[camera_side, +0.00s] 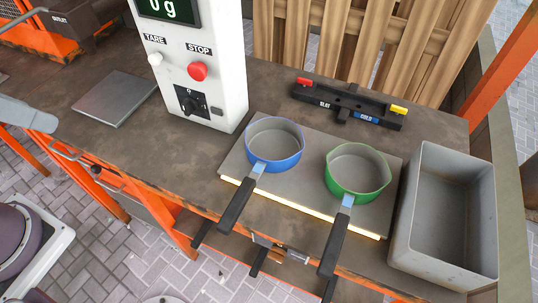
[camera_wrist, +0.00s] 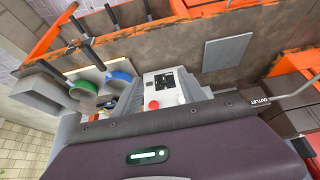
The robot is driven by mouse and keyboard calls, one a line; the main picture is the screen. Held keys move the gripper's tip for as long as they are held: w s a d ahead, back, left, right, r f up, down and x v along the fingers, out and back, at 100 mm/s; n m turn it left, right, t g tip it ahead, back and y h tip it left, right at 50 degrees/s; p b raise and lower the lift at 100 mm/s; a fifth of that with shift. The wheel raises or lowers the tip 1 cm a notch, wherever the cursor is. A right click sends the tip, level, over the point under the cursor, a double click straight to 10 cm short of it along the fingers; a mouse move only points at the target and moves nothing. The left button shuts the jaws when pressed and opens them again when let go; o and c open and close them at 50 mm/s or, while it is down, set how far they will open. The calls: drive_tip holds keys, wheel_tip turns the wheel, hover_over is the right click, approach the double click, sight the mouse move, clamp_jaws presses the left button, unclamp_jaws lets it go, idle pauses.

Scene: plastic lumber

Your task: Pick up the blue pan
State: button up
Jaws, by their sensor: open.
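The blue pan (camera_side: 275,143) sits upright on a grey plate (camera_side: 226,169), its dark handle (camera_side: 235,205) pointing toward the front edge of the workbench. The blue pan also shows in the wrist view (camera_wrist: 118,77), left of the control box. A green pan (camera_side: 358,172) sits to its right on the same plate, handle also forward.
A white control box (camera_side: 193,62) with a red stop button stands left of the blue pan. A grey bin (camera_side: 402,230) is at the right. A flat grey plate (camera_side: 114,98) lies left.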

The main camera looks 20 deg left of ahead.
drive_tip(key=w+d+f+m+g, duration=0.1)
drive_tip(key=w+d+m+g, duration=0.15)
drive_tip(key=w+m, duration=0.45)
drive_tip(key=m+g, duration=0.3)
drive_tip(key=m, duration=2.5)
hover_over(233, 208)
wheel_tip(233, 208, down, 17)
drive_tip(key=shift+w+f, duration=0.15)
drive_tip(key=shift+f, duration=0.05)
drive_tip(key=shift+m, duration=0.5)
wheel_tip(233, 208, down, 8)
drive_tip(key=shift+r, duration=0.2)
clamp_jaws()
